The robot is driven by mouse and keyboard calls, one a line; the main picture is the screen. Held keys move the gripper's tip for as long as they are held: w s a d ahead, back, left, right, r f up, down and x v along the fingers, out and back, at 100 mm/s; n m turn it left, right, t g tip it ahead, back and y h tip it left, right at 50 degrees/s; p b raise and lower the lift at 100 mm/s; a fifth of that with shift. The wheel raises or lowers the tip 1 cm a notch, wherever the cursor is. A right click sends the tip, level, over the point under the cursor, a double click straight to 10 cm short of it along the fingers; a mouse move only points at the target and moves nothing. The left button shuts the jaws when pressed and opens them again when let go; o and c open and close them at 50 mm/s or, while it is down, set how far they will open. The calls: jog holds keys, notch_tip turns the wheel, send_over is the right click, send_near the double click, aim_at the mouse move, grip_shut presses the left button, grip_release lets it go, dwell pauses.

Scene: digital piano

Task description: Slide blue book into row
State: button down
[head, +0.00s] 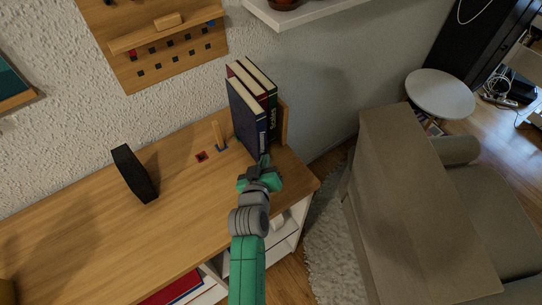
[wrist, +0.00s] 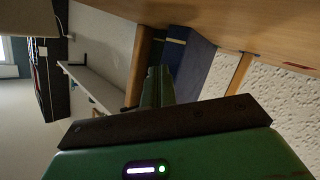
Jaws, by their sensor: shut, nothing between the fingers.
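The blue book (head: 245,120) stands upright on the wooden desktop at the near left side of a short row. A dark red book (head: 247,84) and a dark green book (head: 268,88) stand behind it. It also shows in the wrist view (wrist: 196,66). My gripper (head: 264,160) is shut and empty, low at the book's near right end. It shows in the wrist view too (wrist: 157,84). I cannot tell whether the fingertips touch the book. The lower ends of the other books are partly hidden.
A wooden end panel (head: 284,124) stands right of the books. A small blue-based wooden peg (head: 219,139) and a red square (head: 202,156) are left of the row. A black box (head: 134,174) stands further left. The desktop (head: 190,200) between is clear.

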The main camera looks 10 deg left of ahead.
aim_at(256, 151)
jog(key=shift+w+a+b, duration=1.65)
jog(key=shift+a+b, duration=0.2)
jog(key=shift+b, duration=0.25)
dwell(1.4)
jog(key=shift+s+d+r+p, duration=0.15)
jog(key=shift+s+d+p, duration=0.05)
jog(key=shift+p, duration=0.25)
jog(key=s+d+p, duration=0.2)
jog(key=p, duration=0.1)
jog(key=shift+s+d, duration=0.1)
jog(key=shift+d, duration=0.15)
jog(key=shift+s+d, duration=0.4)
jog(key=shift+d, duration=0.05)
